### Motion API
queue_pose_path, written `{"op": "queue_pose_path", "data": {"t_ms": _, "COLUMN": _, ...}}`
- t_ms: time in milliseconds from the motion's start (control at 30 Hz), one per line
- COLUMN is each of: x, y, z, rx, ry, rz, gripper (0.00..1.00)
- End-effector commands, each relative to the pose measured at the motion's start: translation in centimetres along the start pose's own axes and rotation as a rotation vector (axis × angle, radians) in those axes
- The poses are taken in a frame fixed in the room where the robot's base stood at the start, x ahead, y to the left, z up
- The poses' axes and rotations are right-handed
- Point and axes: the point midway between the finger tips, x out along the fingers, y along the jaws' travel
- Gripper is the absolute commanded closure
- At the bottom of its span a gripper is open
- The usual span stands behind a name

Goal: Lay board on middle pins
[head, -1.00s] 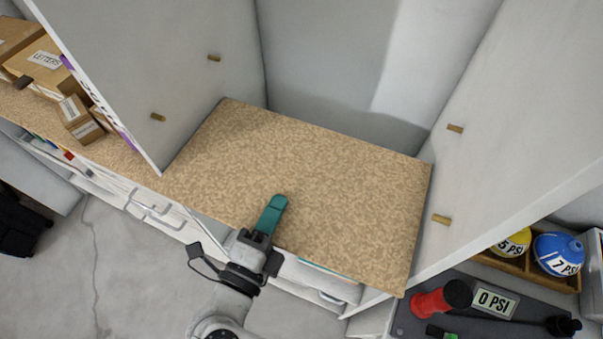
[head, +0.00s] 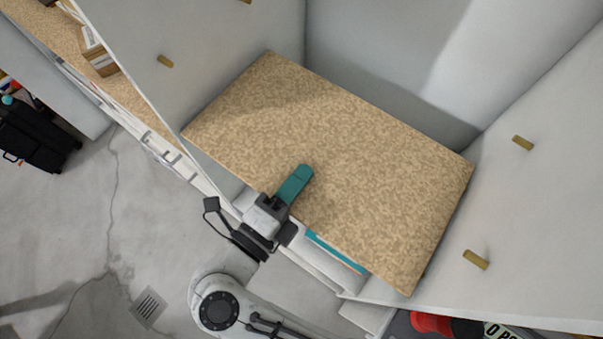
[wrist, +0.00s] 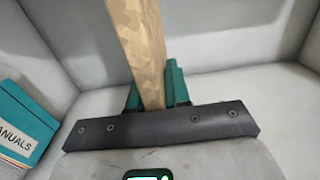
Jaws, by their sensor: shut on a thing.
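The tan speckled board (head: 350,150) lies between the two white side walls of a shelf bay. My gripper (head: 298,180) is shut on its front edge, with a teal finger over the top. In the wrist view the board (wrist: 143,40) shows edge-on between the teal fingers (wrist: 153,88). Wooden pins stick out of the walls: one on the left (head: 165,61), with another at the top edge, and two on the right, a rear one (head: 523,142) and a front one (head: 476,259). These look higher than the board. Any pins under the board are hidden.
A teal binder marked MANUALS (wrist: 22,125) stands at left in the wrist view. The neighbouring shelf at left holds small boxes (head: 97,52). A red object (head: 432,321) is at bottom right. A black case (head: 38,135) stands on open floor at far left.

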Motion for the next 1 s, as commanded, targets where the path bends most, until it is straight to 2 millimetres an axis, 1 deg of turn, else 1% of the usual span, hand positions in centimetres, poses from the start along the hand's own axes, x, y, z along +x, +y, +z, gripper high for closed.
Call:
{"op": "queue_pose_path", "data": {"t_ms": 100, "x": 0.03, "y": -0.29, "z": 0.04, "rx": 0.003, "ry": 0.000, "rz": -0.003, "gripper": 1.00}}
{"op": "queue_pose_path", "data": {"t_ms": 267, "x": 0.05, "y": 0.07, "z": 0.04, "rx": 0.002, "ry": 0.000, "rz": -0.003, "gripper": 1.00}}
{"op": "queue_pose_path", "data": {"t_ms": 300, "x": 0.02, "y": 0.18, "z": 0.02, "rx": 0.000, "ry": -0.001, "rz": 0.000, "gripper": 0.81}}
{"op": "queue_pose_path", "data": {"t_ms": 500, "x": 0.02, "y": 0.15, "z": 0.02, "rx": 0.000, "ry": -0.001, "rz": 0.000, "gripper": 0.62}}
{"op": "queue_pose_path", "data": {"t_ms": 567, "x": 0.03, "y": 0.15, "z": 0.02, "rx": 0.000, "ry": -0.001, "rz": 0.000, "gripper": 0.57}}
{"op": "queue_pose_path", "data": {"t_ms": 1000, "x": 0.03, "y": 0.02, "z": 0.03, "rx": 0.000, "ry": -0.001, "rz": 0.000, "gripper": 0.57}}
